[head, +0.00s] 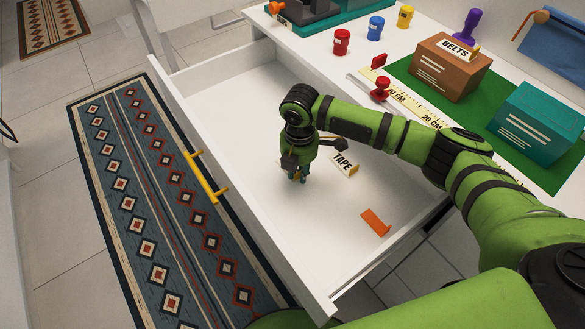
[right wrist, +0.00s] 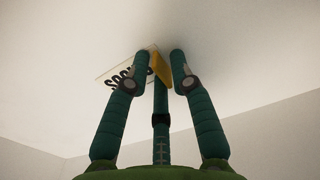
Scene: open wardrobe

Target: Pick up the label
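A white label with black letters, perhaps SOCKS, and a yellow end (right wrist: 160,68) lies on the drawer floor in the right wrist view. My right gripper (right wrist: 160,62) points down at it. Its outer fingers stand on either side of the yellow end with a gap between them, and the middle finger is in front. In the head view my right gripper (head: 296,176) is low in the open drawer and mostly hides this label. A second white label (head: 343,164) reading TAPE lies just right of it. My left gripper is not in view.
The white drawer (head: 215,79) is pulled out, with an orange piece (head: 376,222) on its floor. The desk above holds a brown BELTS box (head: 443,72), a teal box (head: 536,118), a red stamp (head: 381,88) and small jars. A patterned rug (head: 150,190) lies left.

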